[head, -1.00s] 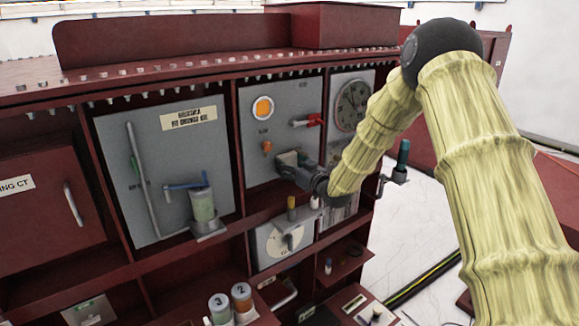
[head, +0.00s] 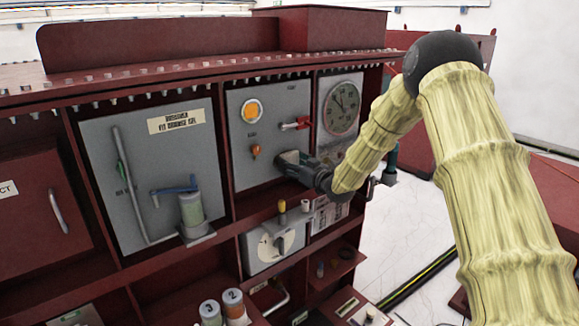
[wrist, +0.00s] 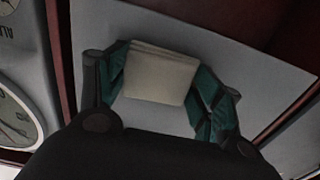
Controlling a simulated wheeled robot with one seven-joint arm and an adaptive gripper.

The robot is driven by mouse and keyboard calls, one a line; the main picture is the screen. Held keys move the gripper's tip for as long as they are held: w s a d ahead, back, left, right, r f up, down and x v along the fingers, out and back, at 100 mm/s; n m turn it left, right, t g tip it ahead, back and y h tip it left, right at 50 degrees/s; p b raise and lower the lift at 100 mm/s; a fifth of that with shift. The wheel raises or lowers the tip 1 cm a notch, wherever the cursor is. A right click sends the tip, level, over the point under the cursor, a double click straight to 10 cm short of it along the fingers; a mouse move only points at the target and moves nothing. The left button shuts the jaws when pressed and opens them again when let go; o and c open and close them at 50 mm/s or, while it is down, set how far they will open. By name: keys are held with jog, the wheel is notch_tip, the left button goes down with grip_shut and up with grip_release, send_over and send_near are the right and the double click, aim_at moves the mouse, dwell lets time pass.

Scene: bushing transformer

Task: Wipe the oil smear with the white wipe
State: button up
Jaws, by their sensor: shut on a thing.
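The white wipe (wrist: 158,75) shows in the wrist view as a folded, cream-white pad between the two teal fingers of my gripper (wrist: 160,85). The gripper is shut on it. The wipe lies in front of a grey panel face; I cannot tell whether it touches. In the head view my gripper (head: 287,160) is at the lower right of the grey panel (head: 280,90) with the orange lamp, right of a small orange knob. The wipe is not clear there. I cannot make out the oil smear in either view; the gripper and wipe cover part of the panel.
A red-handled valve (head: 296,125) sits just above my gripper. A round dial gauge (head: 342,108) is to the right. A box with a yellow-topped post (head: 282,207) stands below. A dark red frame edge (head: 315,115) separates the panels. A blue-handled valve (head: 175,189) is left.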

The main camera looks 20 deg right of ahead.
aim_at(273, 160)
jog(key=shift+w+d+b, duration=0.15)
jog(key=shift+w+d, duration=0.2)
jog(key=shift+d, duration=0.55)
jog(key=shift+w+d+b, duration=0.2)
jog(key=shift+w+d, duration=0.15)
jog(key=shift+d, duration=0.5)
jog(key=shift+w+d+b, duration=0.15)
jog(key=shift+w+d, duration=0.2)
jog(key=shift+d, duration=0.55)
jog(key=shift+a, duration=0.15)
